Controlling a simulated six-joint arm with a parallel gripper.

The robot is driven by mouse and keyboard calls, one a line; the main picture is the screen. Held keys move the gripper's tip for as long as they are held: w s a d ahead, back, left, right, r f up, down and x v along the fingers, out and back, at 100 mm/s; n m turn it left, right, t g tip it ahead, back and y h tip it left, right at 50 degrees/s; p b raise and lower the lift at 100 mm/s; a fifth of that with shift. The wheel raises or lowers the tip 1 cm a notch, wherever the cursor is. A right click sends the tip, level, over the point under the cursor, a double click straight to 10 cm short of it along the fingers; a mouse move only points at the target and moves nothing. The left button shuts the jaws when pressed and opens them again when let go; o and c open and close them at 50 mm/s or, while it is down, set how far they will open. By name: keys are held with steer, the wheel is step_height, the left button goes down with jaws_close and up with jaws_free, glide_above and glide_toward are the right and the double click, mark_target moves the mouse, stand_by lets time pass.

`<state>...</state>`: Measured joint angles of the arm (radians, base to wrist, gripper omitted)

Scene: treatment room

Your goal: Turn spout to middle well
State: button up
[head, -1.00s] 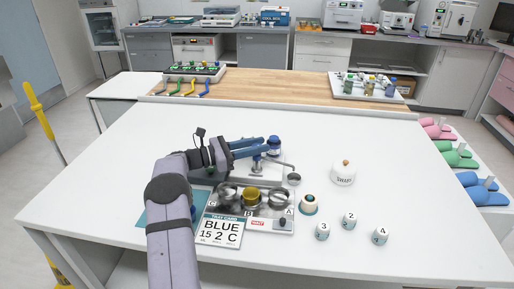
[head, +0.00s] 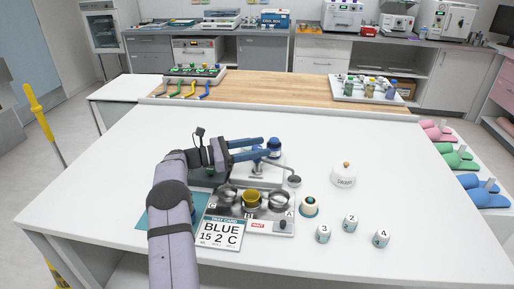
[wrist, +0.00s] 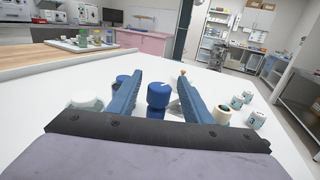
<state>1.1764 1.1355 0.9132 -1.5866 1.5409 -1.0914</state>
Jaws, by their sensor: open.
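The station tray (head: 268,228) holds three round wells in a row: C (head: 227,197) at left, B in the middle with a yellow cup (head: 251,198), and A (head: 278,201) at right. Behind them a thin grey spout (head: 276,172) slants right to a dark round end (head: 294,181) behind and right of well A. My gripper (head: 266,149) is open behind the wells, level with the spout's post. In the wrist view, a blue round knob (wrist: 158,96) stands between the open fingers (wrist: 160,76), with gaps on both sides. The post is partly hidden by the fingers in the head view.
A card (head: 220,232) reading BLUE 15 2 C lies at the front left. A blue-capped bottle (head: 274,147) stands behind the spout.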

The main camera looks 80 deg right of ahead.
steer(key=b+v, duration=0.1)
steer(key=v, duration=0.6)
steer(key=shift+w, duration=0.15)
steer(key=shift+r, duration=0.2)
steer(key=c, duration=1)
steer(key=s+r+m+t+y+p, duration=0.1)
steer(key=s+p, duration=0.1)
steer(key=s+r+m+t+y+p, duration=0.1)
steer(key=m+p, duration=0.1)
steer(key=p, duration=0.1)
steer(key=s+r+m+y+p, duration=0.1)
steer(key=s+r+p, duration=0.1)
steer(key=p, duration=0.1)
steer(key=shift+s+a+m+t, duration=0.2)
steer(key=shift+s+m+t, duration=0.1)
steer(key=shift+m+t, duration=0.1)
jaws_close()
steer(key=s+a+f+m+t+y+p, duration=0.1)
steer(key=s+f+m+t+y+p, duration=0.1)
steer(key=s+m+t+p, duration=0.45)
steer(key=s+d+r+m+t+p, duration=0.1)
steer(key=r+m+t, duration=0.1)
steer(key=m, duration=0.6)
steer(key=s+d+r+m+t+h+p, duration=0.1)
steer(key=s+r+m+t, duration=0.1)
steer(key=m, duration=0.5)
step_height(320, 180, up, 2)
steer(key=shift+s+d+r+m+t+p, duration=0.25)
steer(key=shift+d+m+t+p, duration=0.1)
steer(key=shift+t, duration=0.5)
